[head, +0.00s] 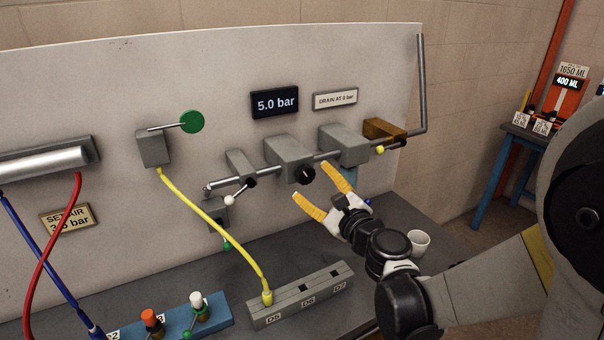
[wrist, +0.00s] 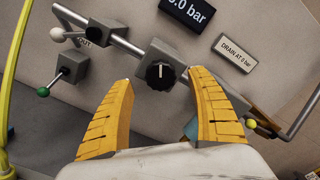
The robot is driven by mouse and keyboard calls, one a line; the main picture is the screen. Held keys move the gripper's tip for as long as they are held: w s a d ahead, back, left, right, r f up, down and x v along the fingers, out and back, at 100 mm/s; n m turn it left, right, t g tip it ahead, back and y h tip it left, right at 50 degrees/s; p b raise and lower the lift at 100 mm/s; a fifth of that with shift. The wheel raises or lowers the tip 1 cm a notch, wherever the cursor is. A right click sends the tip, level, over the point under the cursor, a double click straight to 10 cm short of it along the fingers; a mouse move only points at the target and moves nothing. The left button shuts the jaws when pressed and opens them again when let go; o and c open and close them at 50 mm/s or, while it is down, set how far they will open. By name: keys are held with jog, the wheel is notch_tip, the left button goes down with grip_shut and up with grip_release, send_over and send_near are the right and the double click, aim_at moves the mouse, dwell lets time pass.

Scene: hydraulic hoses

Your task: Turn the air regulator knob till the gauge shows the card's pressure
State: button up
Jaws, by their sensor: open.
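The black regulator knob (head: 304,173) sits on the front of a grey block (head: 290,151) on the pipe. In the wrist view the knob (wrist: 160,72) has a white mark pointing up. The gauge display (head: 275,102) reads 5.0 bar; in the wrist view it is cut off at the top. The card (head: 68,218) reads SET AIR and a bar value whose first digit is 3; its second digit is partly hidden by the red hose. My gripper (head: 321,186) is open, its yellow fingers spread in front of the knob. In the wrist view the fingers (wrist: 165,92) stand either side below it, apart from it.
A white-balled lever (head: 230,199), a green-ended lever (head: 192,122) and a yellow-balled valve (head: 380,150) are nearby. A DRAIN AT 0 bar sign (head: 335,99) is above. A white cup (head: 419,242) and a socket block (head: 300,295) are on the bench.

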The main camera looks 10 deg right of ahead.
aim_at(306, 176)
jog(key=x, duration=0.5)
jog(key=shift+w+a+b, duration=0.1)
jog(key=shift+w+b, duration=0.05)
jog(key=shift+b, duration=0.15)
jog(key=c, duration=1.2)
